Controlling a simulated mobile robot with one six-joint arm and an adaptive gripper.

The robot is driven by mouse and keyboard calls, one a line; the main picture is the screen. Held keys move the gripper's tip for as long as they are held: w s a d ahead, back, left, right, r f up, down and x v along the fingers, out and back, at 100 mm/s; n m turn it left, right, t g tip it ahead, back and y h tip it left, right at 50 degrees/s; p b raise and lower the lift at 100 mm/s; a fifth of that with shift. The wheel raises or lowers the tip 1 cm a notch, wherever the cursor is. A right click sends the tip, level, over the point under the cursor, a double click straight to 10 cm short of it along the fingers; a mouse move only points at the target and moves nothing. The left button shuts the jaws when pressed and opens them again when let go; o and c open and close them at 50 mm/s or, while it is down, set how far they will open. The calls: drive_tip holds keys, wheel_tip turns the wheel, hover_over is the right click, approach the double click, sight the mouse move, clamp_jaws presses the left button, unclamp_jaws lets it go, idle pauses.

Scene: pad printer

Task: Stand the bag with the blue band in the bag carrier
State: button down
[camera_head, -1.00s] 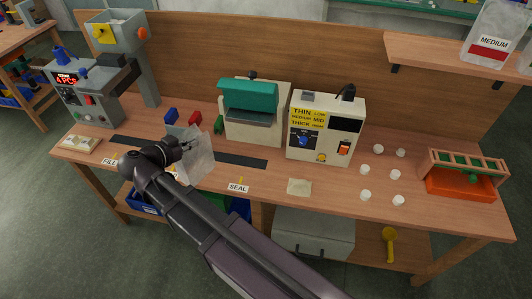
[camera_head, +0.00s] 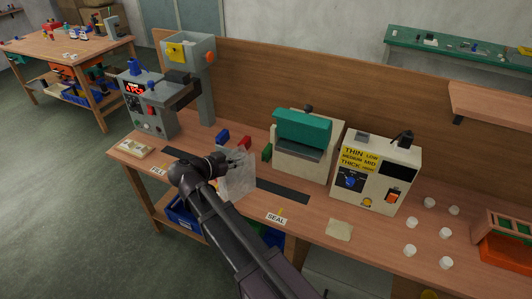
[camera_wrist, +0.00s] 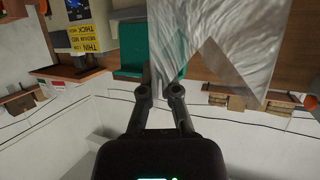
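My gripper (camera_head: 226,160) is over the left part of the bench. It is shut on a clear plastic bag (camera_head: 238,178), which hangs above the dark strip between the FILL and SEAL labels. The held bag also fills the upper middle of the wrist view (camera_wrist: 215,45), where the fingers (camera_wrist: 160,92) close at its edge. I see no blue band on it. A rack with wooden slots and an orange base (camera_head: 505,252), possibly the bag carrier, stands at the right edge of the head view, partly cut off.
A filling machine (camera_head: 150,105) stands at the left, a teal-topped sealer (camera_head: 302,140) and a cream control box (camera_head: 375,175) behind. Blue (camera_head: 222,136), red (camera_head: 244,143) and green (camera_head: 267,152) blocks are near the bag. Several white caps (camera_head: 410,249) lie at right. A flat pouch (camera_head: 339,229) lies in front.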

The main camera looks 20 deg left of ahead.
drive_tip(key=w+d+f+b, duration=0.1)
drive_tip(key=w+f+b, duration=0.2)
drive_tip(key=w, duration=1.2)
drive_tip(key=shift+w, duration=0.25)
drive_tip(key=shift+d+f, duration=0.1)
drive_tip(key=shift+f, duration=0.05)
drive_tip(key=shift+w+f+b, duration=0.2)
drive_tip(key=shift+f+b, duration=1.7)
drive_tip(key=shift+b, duration=0.1)
drive_tip(key=shift+f, duration=0.15)
drive_tip(key=c, duration=0.8)
unclamp_jaws()
